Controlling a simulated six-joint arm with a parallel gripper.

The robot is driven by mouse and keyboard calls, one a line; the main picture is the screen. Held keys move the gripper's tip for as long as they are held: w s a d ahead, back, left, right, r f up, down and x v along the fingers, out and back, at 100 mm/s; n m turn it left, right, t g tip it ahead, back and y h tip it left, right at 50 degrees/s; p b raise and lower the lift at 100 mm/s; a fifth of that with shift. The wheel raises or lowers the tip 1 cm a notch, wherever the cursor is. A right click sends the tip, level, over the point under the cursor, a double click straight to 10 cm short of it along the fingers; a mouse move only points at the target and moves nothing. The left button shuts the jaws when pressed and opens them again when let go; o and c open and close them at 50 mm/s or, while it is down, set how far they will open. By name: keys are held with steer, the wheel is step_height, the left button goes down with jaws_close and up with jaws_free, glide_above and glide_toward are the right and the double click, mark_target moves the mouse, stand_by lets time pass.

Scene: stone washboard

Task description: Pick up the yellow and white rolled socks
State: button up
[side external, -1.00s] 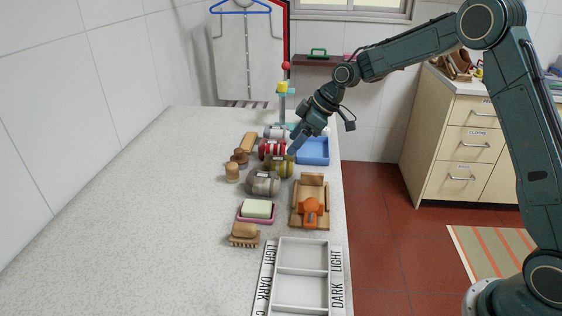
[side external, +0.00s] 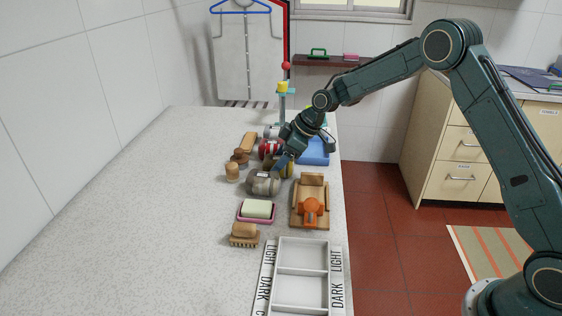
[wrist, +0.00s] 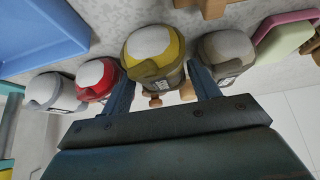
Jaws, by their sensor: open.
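The yellow and white rolled socks (wrist: 152,45) show in the wrist view as a roll with a white end, a yellow band and a label. They lie between the two fingers of my gripper (wrist: 163,78), which is open. In the side view my gripper (side external: 278,163) is low over the row of rolls and hides most of the yellow socks (side external: 290,169). Whether the fingers touch the socks cannot be told.
Close beside are a grey roll (side external: 263,183) and a red and white roll (side external: 267,149), with a whitish roll (wrist: 50,92) beyond. A blue tray (side external: 315,152), wooden board (side external: 299,192), soap dish (side external: 271,218) and divided tray (side external: 301,271) stand nearby. The counter's left side is clear.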

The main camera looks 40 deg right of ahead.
steer(key=shift+x, duration=1.3)
steer(key=c, duration=0.8)
